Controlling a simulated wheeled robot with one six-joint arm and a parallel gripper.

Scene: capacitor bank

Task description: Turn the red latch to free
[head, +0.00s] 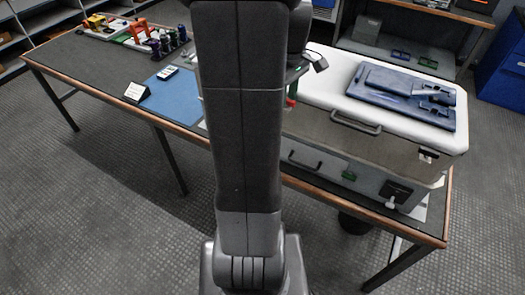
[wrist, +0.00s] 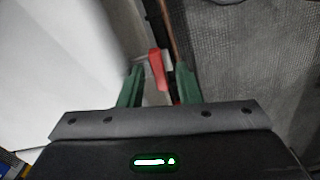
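The red latch (wrist: 156,66) is a narrow upright bar in the middle of the wrist view. It sits by the edge of a white case (wrist: 75,60). My gripper (wrist: 161,72) has two green fingers, spread apart on either side of the latch. Gaps show between the latch and both fingers, so it looks open and not clamped. In the head view a small red part (head: 291,102) shows at the left end of the white case (head: 330,87); my arm hides most of the gripper and that end.
The long table (head: 75,70) holds a blue mat (head: 172,100) and several coloured items at its far left. A blue tray part (head: 385,88) lies on the case. A blue cabinet (head: 500,72) stands at the right. The patterned floor in front is clear.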

